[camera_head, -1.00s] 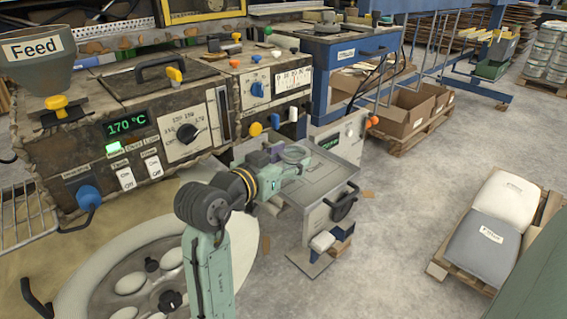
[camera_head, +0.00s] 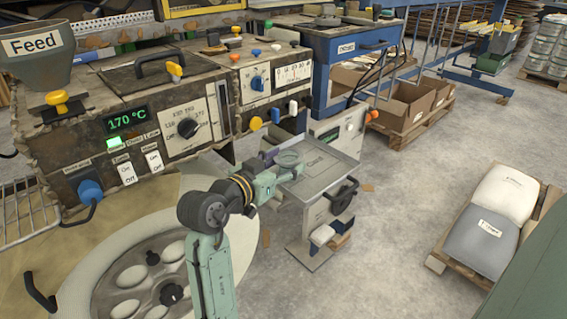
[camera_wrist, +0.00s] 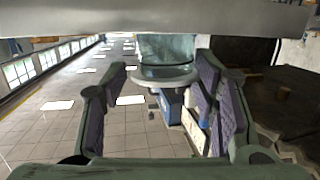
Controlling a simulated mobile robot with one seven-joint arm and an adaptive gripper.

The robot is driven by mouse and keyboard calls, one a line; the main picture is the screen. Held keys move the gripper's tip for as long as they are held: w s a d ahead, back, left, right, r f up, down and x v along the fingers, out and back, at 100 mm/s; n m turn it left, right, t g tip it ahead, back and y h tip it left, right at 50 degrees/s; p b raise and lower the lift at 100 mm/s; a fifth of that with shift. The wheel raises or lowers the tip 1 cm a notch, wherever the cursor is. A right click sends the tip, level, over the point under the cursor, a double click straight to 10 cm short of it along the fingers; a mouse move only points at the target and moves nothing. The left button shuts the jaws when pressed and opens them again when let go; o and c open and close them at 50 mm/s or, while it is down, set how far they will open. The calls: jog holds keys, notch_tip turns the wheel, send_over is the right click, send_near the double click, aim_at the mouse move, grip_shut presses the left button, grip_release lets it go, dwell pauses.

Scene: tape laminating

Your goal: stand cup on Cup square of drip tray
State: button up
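A clear glass cup (camera_head: 290,158) shows at the end of my arm in the head view, over the back left part of the grey drip tray (camera_head: 318,187). In the wrist view the cup (camera_wrist: 165,73) lies between the far ends of my fingers, its round rim facing me. My gripper (camera_wrist: 162,78) has its two purple pads spread on either side of the cup. The right pad overlaps the cup's edge; a thin gap seems to show at the left. I cannot tell if the pads grip it or if its base touches the tray. The tray's square markings are too small to read.
The worn machine with the 170 °C display (camera_head: 127,117) stands left and behind the tray. A round plate with white oval pockets (camera_head: 131,276) lies beside my arm. A black handle (camera_head: 343,194) juts from the tray stand's front.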

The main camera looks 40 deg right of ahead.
jog(key=o, duration=0.3)
jog(key=shift+r, duration=0.1)
jog(key=shift+r, duration=0.15)
jog(key=b+v, duration=0.1)
jog(key=v, duration=1.1)
